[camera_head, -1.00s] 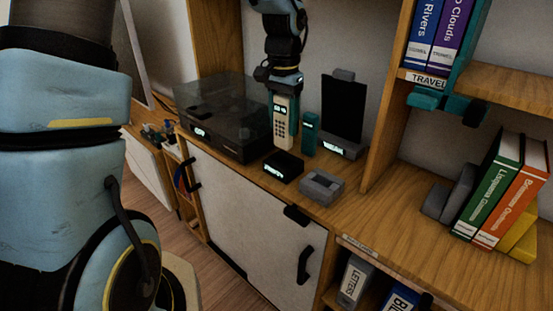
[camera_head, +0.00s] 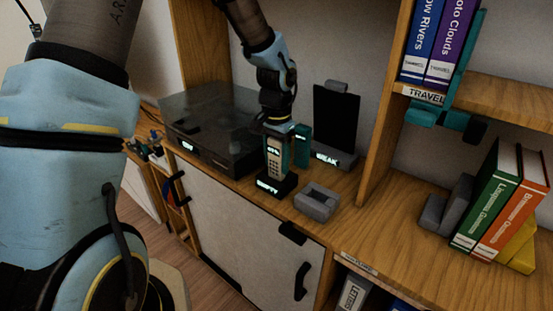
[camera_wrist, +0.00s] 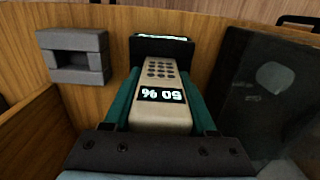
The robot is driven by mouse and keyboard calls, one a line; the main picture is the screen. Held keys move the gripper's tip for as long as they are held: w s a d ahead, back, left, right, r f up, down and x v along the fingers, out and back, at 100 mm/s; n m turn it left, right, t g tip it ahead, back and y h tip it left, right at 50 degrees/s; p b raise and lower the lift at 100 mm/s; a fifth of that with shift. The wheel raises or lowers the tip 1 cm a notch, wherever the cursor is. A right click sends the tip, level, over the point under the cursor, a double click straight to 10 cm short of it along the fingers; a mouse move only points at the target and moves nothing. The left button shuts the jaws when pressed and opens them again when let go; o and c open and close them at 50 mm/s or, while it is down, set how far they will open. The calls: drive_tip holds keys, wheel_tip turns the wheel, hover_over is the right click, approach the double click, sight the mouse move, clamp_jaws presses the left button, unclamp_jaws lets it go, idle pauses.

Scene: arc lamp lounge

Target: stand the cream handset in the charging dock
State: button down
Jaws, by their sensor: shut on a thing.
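The cream handset (camera_head: 275,155) is upright between the teal fingers of my gripper (camera_head: 277,143), which is shut on it. In the wrist view the handset (camera_wrist: 160,85) shows its keypad and a lit percentage display between the two fingers (camera_wrist: 161,95). The black charging dock (camera_head: 283,186), with a lit "EMPTY" label, is directly below the handset's lower end. In the wrist view the dock (camera_wrist: 162,46) is just beyond the handset's far end. I cannot tell whether the handset touches the dock or is in its slot.
A grey open holder (camera_head: 317,202) is right of the dock. A dark box with a clear lid (camera_head: 210,130) is to the left.

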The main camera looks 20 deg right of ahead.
sight(274, 145)
drive_tip(key=shift+f, duration=0.1)
drive_tip(key=shift+f, duration=0.1)
drive_tip(key=shift+c, duration=1)
unclamp_jaws()
wheel_tip(274, 145, up, 8)
drive_tip(key=shift+f+b, duration=0.1)
drive_tip(key=shift+b, duration=0.55)
